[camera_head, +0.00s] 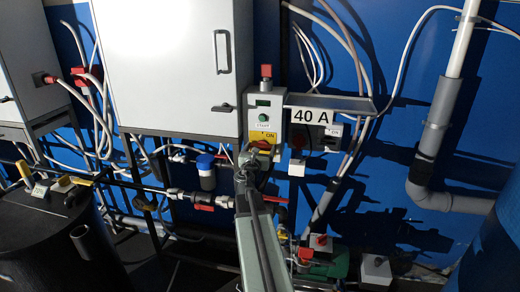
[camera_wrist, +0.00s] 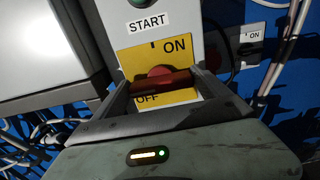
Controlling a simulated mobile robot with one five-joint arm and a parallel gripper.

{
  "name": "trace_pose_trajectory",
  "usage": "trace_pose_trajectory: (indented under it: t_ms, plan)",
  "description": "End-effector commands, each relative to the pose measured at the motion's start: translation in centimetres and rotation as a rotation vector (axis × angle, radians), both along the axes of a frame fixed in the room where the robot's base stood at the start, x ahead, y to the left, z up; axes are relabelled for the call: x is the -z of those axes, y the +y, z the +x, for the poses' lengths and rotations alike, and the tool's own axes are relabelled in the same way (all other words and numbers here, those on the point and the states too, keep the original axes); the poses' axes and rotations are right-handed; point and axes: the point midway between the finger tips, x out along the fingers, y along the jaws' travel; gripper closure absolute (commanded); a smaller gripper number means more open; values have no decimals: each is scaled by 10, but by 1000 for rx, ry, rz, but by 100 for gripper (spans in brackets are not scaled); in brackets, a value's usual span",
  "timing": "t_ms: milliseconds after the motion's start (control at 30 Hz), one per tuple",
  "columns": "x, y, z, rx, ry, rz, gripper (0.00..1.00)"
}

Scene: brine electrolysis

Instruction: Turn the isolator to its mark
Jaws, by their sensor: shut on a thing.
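The isolator is a red handle (camera_wrist: 162,76) on a yellow plate (camera_wrist: 135,60) low on a grey control box. The plate reads ON at the upper right and OFF at the lower left, with a short black tick at its top beside ON. The handle lies roughly crosswise in the wrist view, tilted slightly. My gripper (camera_wrist: 163,88) is shut on the handle, one finger at each end. In the head view my gripper (camera_head: 247,160) reaches up to the red handle (camera_head: 264,146) from below and partly hides the yellow plate (camera_head: 262,137).
A green START button (camera_head: 263,117) and a red knob (camera_head: 266,71) sit above the isolator. A grey cabinet (camera_head: 175,65) stands close on the left. A 40 A sign (camera_head: 312,115) and a second ON switch (camera_wrist: 250,46) are on the right. Pipes and cables surround the box.

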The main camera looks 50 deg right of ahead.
Motion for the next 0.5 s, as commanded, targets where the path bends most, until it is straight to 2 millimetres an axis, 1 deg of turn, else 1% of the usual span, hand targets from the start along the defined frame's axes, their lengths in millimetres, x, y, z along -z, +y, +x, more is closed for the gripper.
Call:
trace_pose_trajectory:
  t_ms: [267,500]
  plan:
    - [1,4,0,-3,-73,46,55]
    - [1,4,0,-4,-229,143,55]
